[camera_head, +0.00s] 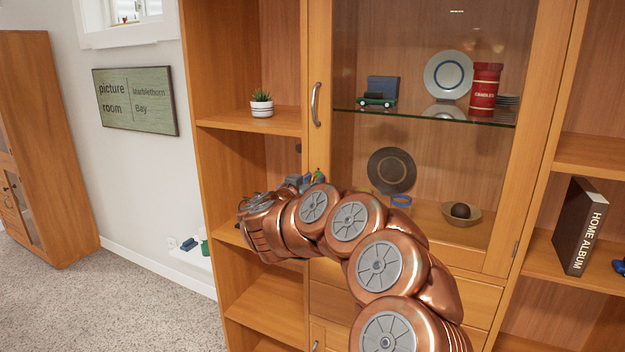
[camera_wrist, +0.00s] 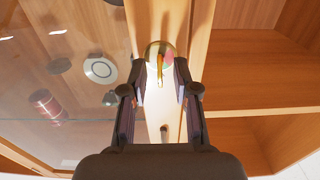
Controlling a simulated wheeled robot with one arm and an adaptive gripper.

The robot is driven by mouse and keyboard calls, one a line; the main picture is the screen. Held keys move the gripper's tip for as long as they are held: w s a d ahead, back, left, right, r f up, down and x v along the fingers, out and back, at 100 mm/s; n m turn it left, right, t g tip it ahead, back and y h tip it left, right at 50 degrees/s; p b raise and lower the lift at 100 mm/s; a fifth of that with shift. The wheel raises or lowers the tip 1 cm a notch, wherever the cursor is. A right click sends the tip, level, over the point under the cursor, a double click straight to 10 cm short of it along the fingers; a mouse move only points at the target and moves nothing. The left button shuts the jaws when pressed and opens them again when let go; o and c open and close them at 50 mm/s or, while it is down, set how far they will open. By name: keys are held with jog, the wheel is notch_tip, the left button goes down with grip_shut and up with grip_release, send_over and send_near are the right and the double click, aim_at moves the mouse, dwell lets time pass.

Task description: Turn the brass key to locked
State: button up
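The brass key (camera_wrist: 160,70) sits in a round lock plate (camera_wrist: 168,48) on the cabinet door's wooden frame in the wrist view. It shows as a narrow golden strip, roughly in line with the frame. My gripper (camera_wrist: 159,66) faces the lock with its two dark fingers apart, one on each side of the key. A gap shows between each finger and the key, and I cannot make out any contact. In the head view my copper arm reaches to the door's left side and hides the key and lock.
The glass-doored cabinet (camera_head: 319,60) has a metal handle (camera_head: 316,104) above my arm. Behind the glass stand a striped plate (camera_head: 448,75), a red canister (camera_head: 484,90) and a bowl (camera_head: 473,216). Open shelves flank it, with a potted plant (camera_head: 262,104) at left and a brown album (camera_head: 578,226) at right.

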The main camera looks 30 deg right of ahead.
jog(key=shift+w+d, duration=0.1)
jog(key=shift+d, duration=0.05)
grip_shut()
jog(key=shift+f, duration=0.1)
dwell(0.5)
jog(key=m+b, duration=0.2)
jog(key=shift+f+m, duration=0.2)
jog(key=shift+m, duration=0.2)
jog(key=m+b, duration=0.4)
jog(key=m, duration=0.1)
jog(key=shift+m, duration=0.3)
jog(key=m+b, duration=0.4)
jog(key=m, duration=0.1)
jog(key=shift+f, duration=0.15)
jog(key=shift+m+b, duration=1.65)
jog(key=shift+m, duration=0.65)
jog(key=shift+d+r, duration=0.1)
jog(key=shift+r, duration=0.1)
